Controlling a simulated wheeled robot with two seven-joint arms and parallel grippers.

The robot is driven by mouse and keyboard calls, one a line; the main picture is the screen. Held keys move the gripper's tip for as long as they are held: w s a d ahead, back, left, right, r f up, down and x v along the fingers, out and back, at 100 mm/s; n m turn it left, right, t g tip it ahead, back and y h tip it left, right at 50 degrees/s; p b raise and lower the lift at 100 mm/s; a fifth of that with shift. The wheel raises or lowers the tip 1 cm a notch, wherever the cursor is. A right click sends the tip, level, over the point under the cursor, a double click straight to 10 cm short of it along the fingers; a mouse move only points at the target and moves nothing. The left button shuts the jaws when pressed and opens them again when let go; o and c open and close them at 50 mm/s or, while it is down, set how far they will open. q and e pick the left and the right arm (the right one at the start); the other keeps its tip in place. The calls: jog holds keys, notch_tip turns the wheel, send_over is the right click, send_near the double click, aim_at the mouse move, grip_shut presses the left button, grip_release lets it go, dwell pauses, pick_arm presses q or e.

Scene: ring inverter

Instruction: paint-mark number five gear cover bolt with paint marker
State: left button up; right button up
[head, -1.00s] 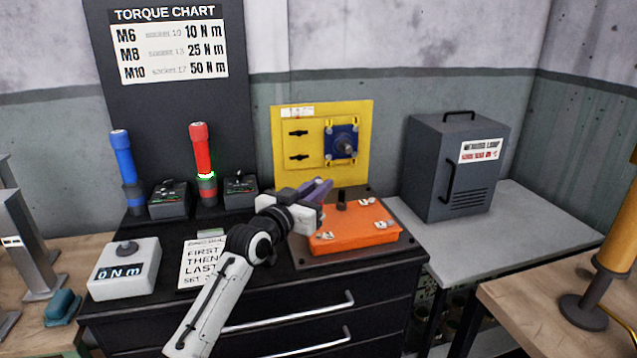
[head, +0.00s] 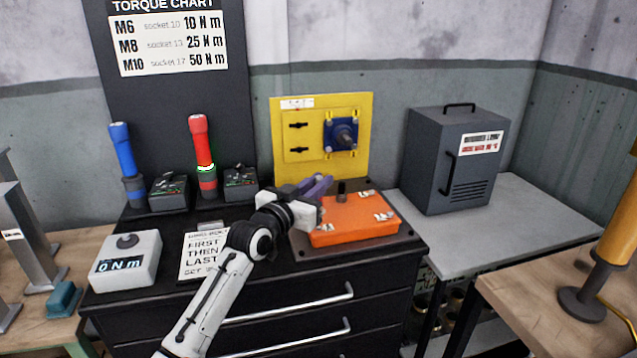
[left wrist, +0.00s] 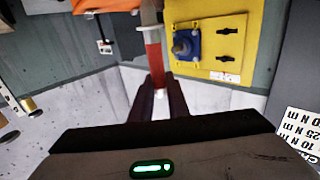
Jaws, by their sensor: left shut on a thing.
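The orange gear cover (head: 352,222) lies on the dark bench top, with small white number tags near its bolts; the numbers are too small to read. My left gripper (head: 318,186), with purple fingers, is over the cover's back left part. In the left wrist view the left gripper (left wrist: 157,95) is shut on a red, pen-like body, seemingly the paint marker (left wrist: 153,60), with a pale collar further along. The marker's tip cannot be made out, and in the head view the marker is hidden. My right gripper is in neither view.
A dark upright post (head: 341,189) stands at the cover's back. A yellow panel (head: 360,112) with a blue motor unit rises behind. A grey cabinet (head: 440,160) stands right. Red (head: 203,150) and blue (head: 124,160) tools and a torque display (head: 126,262) are left.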

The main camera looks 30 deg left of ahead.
pick_arm(q)
jog(key=shift+f, duration=0.6)
dwell(1.2)
jog(key=shift+r+p, duration=1.25)
jog(key=shift+r, duration=1.4)
jog(key=shift+f, duration=0.1)
